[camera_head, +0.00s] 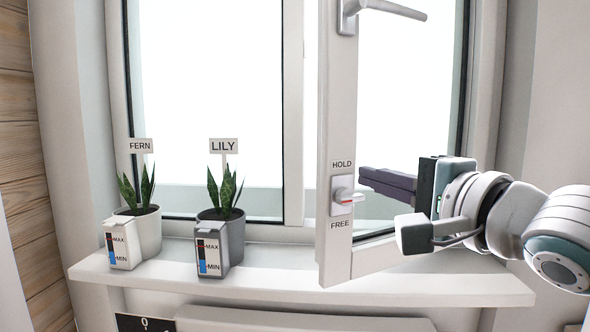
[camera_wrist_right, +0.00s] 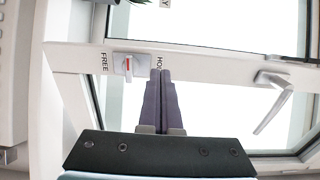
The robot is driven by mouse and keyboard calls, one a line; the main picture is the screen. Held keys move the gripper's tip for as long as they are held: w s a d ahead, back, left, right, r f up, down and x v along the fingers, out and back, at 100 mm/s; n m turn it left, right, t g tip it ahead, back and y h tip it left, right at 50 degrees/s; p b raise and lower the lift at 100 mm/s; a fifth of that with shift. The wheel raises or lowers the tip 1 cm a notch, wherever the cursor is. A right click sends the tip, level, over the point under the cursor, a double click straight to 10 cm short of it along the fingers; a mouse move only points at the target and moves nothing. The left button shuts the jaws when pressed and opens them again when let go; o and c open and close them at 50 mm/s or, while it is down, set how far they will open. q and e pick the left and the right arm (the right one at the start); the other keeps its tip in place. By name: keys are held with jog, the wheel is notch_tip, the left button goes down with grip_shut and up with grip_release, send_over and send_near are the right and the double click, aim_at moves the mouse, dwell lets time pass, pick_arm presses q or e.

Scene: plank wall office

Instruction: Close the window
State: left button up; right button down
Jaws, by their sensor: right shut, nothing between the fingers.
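The window sash (camera_head: 336,110) stands ajar, its free edge swung inward over the sill. It also shows in the wrist view (camera_wrist_right: 215,63). Its lever handle (camera_head: 390,9) sticks out sideways near the top and shows in the wrist view (camera_wrist_right: 272,100). Below is a small knob (camera_head: 345,196) with a red mark, between the labels HOLD and FREE; it shows in the wrist view (camera_wrist_right: 127,66). My right gripper (camera_head: 362,175) is shut and empty, just right of the knob and slightly above it. In the wrist view its fingertips (camera_wrist_right: 161,72) partly cover HOLD. I cannot tell whether they touch the sash.
The white sill (camera_head: 300,283) runs below the window. A fern pot (camera_head: 148,230) and a lily pot (camera_head: 234,236), each with a water gauge and name sign, stand on its left part, left of the sash. A plank wall (camera_head: 25,170) is at far left.

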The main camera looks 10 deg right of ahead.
aim_at(330, 166)
pick_arm(q)
jog(key=shift+f, duration=0.1)
pick_arm(e)
jog(key=x, duration=0.7)
jog(key=shift+w, duration=0.25)
pick_arm(q)
jog(key=shift+w+f, duration=0.1)
jog(key=shift+f, duration=0.05)
pick_arm(e)
jog(key=shift+a, duration=0.15)
